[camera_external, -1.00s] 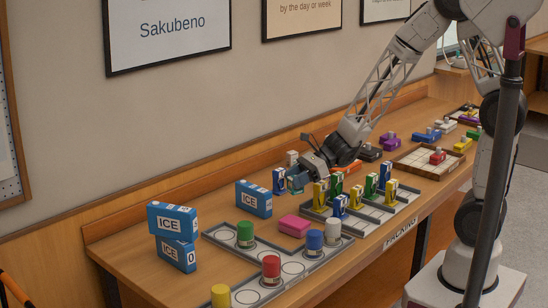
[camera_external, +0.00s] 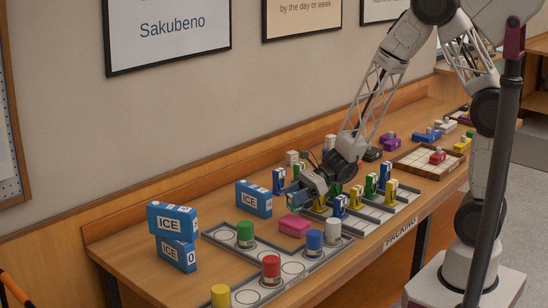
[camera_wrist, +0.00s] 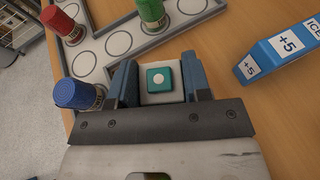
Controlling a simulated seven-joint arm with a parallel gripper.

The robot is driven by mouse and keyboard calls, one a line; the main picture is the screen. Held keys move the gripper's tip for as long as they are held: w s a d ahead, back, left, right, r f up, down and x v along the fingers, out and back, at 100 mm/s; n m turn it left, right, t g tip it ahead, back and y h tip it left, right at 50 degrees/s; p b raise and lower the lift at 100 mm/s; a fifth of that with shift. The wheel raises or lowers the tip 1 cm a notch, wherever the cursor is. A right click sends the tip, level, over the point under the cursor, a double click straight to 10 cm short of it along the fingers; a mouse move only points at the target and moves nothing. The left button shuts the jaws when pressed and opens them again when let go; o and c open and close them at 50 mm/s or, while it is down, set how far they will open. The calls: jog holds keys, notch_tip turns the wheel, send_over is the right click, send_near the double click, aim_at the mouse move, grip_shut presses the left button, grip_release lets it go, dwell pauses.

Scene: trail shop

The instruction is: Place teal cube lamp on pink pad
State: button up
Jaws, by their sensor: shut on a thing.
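The teal cube lamp (camera_wrist: 160,79) shows in the wrist view as a teal square with a white dot on a pale body. It sits between the two blue-grey fingers of my gripper (camera_wrist: 163,84), which is shut on it. In the external view my gripper (camera_external: 296,198) points down and left, just behind and above the pink pad (camera_external: 295,225). The pad lies on the bench beside the grey tray of round places. The lamp is mostly hidden by the fingers in the external view. The pad cannot be made out in the wrist view.
The grey tray (camera_external: 330,252) holds green, blue, white, red and yellow round-topped pieces near the pad. Blue ICE boxes (camera_external: 254,198) stand to the left. A rack with several yellow, blue and green upright pieces (camera_external: 340,207) stands close on the right.

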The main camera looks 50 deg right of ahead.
jog(key=shift+f, duration=2.1)
jog(key=shift+f, duration=0.1)
jog(key=o, duration=1)
jog(key=shift+c, duration=0.2)
jog(key=v, duration=1.2)
jog(key=shift+s, duration=0.1)
